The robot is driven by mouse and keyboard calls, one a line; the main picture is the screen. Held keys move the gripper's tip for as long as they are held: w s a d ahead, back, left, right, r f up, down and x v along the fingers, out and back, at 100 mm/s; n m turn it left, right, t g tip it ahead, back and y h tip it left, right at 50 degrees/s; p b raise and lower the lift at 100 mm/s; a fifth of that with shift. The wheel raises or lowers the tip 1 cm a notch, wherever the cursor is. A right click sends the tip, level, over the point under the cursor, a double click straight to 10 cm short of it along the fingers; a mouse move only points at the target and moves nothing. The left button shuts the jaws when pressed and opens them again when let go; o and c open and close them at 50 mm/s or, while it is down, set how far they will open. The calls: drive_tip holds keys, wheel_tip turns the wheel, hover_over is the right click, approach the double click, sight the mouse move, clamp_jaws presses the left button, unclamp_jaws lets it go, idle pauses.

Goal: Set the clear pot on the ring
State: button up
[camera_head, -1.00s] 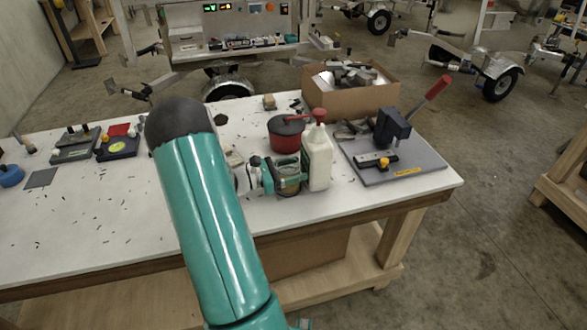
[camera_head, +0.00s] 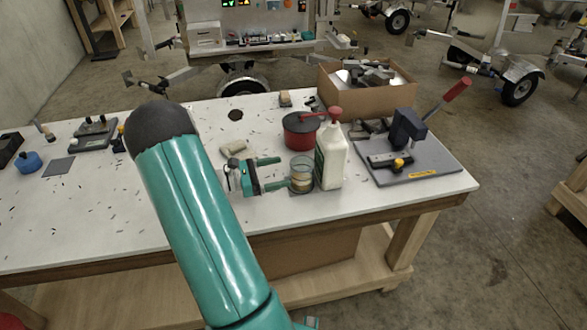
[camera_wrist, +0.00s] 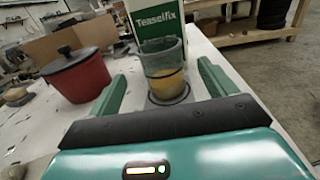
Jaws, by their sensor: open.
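The clear pot (camera_head: 301,170), with yellowish contents low inside, stands upright on the white table, left of the white bottle. It also shows in the wrist view (camera_wrist: 163,68). A dark ring (camera_wrist: 168,98) shows around its foot; the pot appears to sit on it, though the contact itself is hard to see. In the head view, a dark patch (camera_head: 300,191) lies under the pot. My gripper (camera_head: 272,174) is open and empty, just left of the pot. Its two teal fingers point at the pot and are apart from it, one on each side in the wrist view (camera_wrist: 162,71).
The white bottle (camera_head: 331,155) with a red top stands close by the pot. A red lidded pot (camera_head: 300,133) stands behind. A grey plate with a clamp (camera_head: 425,165) lies to the right, and a cardboard box (camera_head: 366,95) stands at the back. The table's left-front area is clear.

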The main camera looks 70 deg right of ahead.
drive_tip(key=shift+v, duration=1.15)
drive_tip(key=shift+w, duration=0.1)
drive_tip(key=w+a+r+m+t+y, duration=0.1)
drive_tip(key=w+a+r+m+t, duration=0.15)
drive_tip(key=a, duration=0.55)
drive_tip(key=w+a+r+m+t+y, duration=0.1)
drive_tip(key=w+a+r+t+y, duration=0.2)
drive_tip(key=a, duration=0.4)
drive_tip(key=w+a+r+m+t, duration=0.1)
drive_tip(key=w+a+r+t, duration=0.1)
drive_tip(key=a+r+t, duration=0.45)
drive_tip(key=a+r+t+y, duration=0.2)
drive_tip(key=a+t, duration=0.1)
drive_tip(key=a, duration=0.5)
drive_tip(key=a+r+m+t+y, duration=0.1)
drive_tip(key=a+r+t+y, duration=0.1)
drive_tip(key=a, duration=0.7)
drive_tip(key=a+r+m+t+y, duration=0.1)
drive_tip(key=a+r+t+y, duration=0.1)
drive_tip(key=a, duration=0.6)
drive_tip(key=shift+s+a+r+t, duration=0.25)
drive_tip(key=shift+s+a+t, duration=0.15)
drive_tip(key=shift+t, duration=0.4)
drive_tip(key=shift+s+d, duration=0.1)
drive_tip(key=shift+c, duration=0.4)
